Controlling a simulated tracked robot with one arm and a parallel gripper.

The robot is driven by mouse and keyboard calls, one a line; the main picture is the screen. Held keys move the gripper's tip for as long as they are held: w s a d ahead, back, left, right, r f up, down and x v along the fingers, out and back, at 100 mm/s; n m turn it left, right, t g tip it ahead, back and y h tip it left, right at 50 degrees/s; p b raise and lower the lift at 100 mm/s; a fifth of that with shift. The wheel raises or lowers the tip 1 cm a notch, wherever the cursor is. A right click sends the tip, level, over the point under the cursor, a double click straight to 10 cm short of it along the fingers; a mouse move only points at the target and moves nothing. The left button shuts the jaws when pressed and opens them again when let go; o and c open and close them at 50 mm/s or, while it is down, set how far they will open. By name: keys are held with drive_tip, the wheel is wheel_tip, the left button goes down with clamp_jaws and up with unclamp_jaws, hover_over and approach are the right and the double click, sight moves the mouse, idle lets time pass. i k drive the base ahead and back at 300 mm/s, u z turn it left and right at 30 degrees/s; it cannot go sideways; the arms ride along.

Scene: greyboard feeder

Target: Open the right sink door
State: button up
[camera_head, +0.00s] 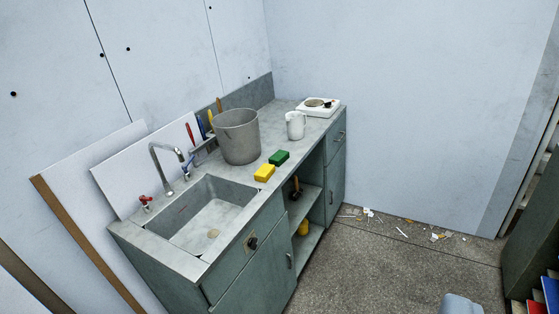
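A grey-green sink cabinet with a concrete-like top (190,262) stands along the left wall. Its right-hand door (337,185), at the far end below a drawer (337,138), looks shut. A small handle (332,197) shows on that door near its left edge. Another door (255,287) below the sink basin (210,222) also looks shut, with a handle (290,261) near its right edge. Open shelves (304,205) lie between the two doors. My gripper is not in view.
A bucket (237,137), white mug (296,125), hot plate (319,107) and yellow and green sponges (264,173) stand on the counter. Paper scraps (369,212) litter the floor by the back wall. The floor before the cabinet is mostly clear. A grey-blue shape (461,304) shows at the bottom edge.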

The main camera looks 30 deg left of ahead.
sight(334, 172)
drive_tip(key=z, duration=0.45)
drive_tip(key=i, duration=3.15)
drive_tip(key=u, duration=1)
drive_tip(key=i, duration=1.1)
drive_tip(key=u, duration=0.85)
drive_tip(key=i, duration=0.65)
drive_tip(key=z, duration=0.2)
drive_tip(key=k, duration=0.55)
